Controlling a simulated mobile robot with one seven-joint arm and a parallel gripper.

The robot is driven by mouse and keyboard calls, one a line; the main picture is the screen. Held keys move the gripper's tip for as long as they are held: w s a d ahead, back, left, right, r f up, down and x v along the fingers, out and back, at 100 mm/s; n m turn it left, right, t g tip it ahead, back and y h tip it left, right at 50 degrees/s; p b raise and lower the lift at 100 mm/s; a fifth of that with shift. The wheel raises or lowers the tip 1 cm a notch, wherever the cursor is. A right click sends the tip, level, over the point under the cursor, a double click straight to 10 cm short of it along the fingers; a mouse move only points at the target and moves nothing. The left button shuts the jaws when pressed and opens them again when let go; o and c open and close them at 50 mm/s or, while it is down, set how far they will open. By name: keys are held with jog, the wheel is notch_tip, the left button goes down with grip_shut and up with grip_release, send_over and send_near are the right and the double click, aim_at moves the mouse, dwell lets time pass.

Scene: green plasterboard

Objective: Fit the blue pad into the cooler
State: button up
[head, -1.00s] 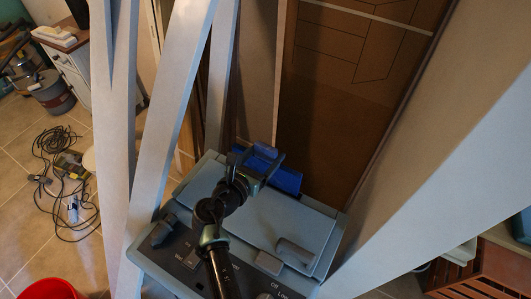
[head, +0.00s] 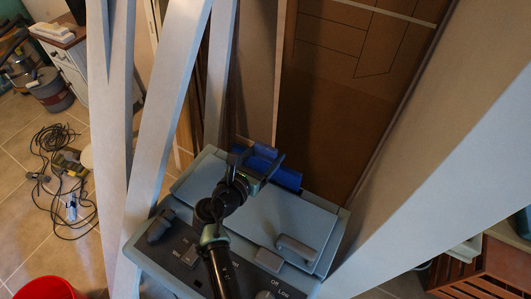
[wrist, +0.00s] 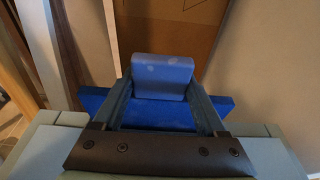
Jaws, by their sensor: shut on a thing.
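The cooler (head: 290,222) is a grey-blue box with a lid-like top panel, a handle and knobs marked "Off" and "Low". The blue pad (head: 288,178) lies along its far edge, in front of the brown panel. My gripper (head: 262,160) reaches over the cooler's top to the pad. In the wrist view, my gripper (wrist: 162,88) is shut on the pad's lighter raised block, with a finger on each side. The wide darker part of the pad (wrist: 160,113) spreads beneath the fingers. The pad's underside and any slot below it are hidden.
Pale slanted posts (head: 165,120) stand close on the left, and a broad pale beam (head: 450,150) rises on the right. A brown panel (head: 335,100) stands behind the cooler. Cables (head: 58,185) and a red bucket (head: 47,289) are on the floor at left.

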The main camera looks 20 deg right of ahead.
aim_at(264, 171)
jog(key=shift+f+b, duration=2.85)
jog(key=shift+f, duration=0.6)
jog(key=shift+r, duration=0.1)
jog(key=shift+r+p, duration=4.65)
jog(key=shift+p, duration=0.25)
